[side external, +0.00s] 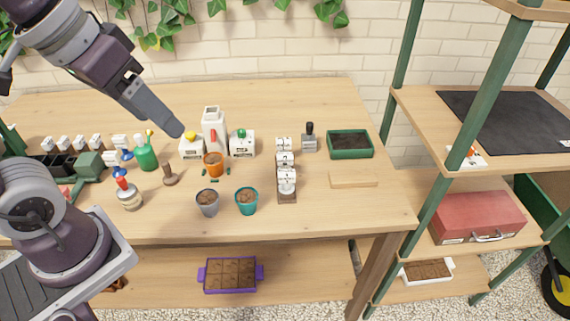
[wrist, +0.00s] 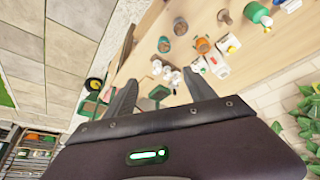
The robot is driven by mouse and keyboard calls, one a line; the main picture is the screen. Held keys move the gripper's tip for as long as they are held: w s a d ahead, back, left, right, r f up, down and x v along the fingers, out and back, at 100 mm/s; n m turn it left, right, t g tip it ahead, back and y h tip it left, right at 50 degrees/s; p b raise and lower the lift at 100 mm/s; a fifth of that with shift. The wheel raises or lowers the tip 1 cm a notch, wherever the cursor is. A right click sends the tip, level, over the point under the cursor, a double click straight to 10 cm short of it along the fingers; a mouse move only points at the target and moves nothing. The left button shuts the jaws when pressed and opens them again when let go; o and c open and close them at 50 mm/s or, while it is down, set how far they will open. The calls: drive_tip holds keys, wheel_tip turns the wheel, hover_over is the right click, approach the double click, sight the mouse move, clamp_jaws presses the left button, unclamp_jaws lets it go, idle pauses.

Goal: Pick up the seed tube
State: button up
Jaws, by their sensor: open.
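I cannot pick out the seed tube for certain. A narrow wooden stand (side external: 287,198) right of the table's middle holds several small white items (side external: 286,172) in a row; they are too small to identify. They also show between my fingers in the wrist view (wrist: 166,71). My gripper (side external: 174,128) is open and empty, raised above the back left part of the table. In the wrist view my gripper (wrist: 162,92) has its two fingers wide apart with nothing between them. It is left of the stand and clear of it.
A tall white bottle (side external: 213,130) and white boxes with a yellow knob (side external: 191,150) and a green knob (side external: 242,146) stand below my gripper. Orange (side external: 213,166), grey (side external: 207,205) and teal (side external: 247,203) pots stand in front. A green tray (side external: 350,143) is right of the stand.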

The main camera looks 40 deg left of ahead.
drive_tip(key=w+f+n+g, duration=0.1)
drive_tip(key=w+n+g, duration=0.15)
drive_tip(key=w, duration=0.85)
drive_tip(key=n+g, duration=0.2)
drive_tip(key=n, duration=0.3)
hover_over(285, 155)
drive_tip(key=s, duration=0.1)
wheel_tip(285, 155, down, 20)
drive_tip(key=shift+r, duration=0.1)
drive_tip(key=shift+n+g, duration=0.25)
drive_tip(key=f, duration=0.5)
drive_tip(key=w+f, duration=0.1)
drive_tip(key=f, duration=0.2)
drive_tip(key=shift+f, duration=0.35)
clamp_jaws()
drive_tip(key=shift+r, duration=0.2)
wheel_tip(285, 155, up, 10)
drive_tip(key=shift+f, duration=0.1)
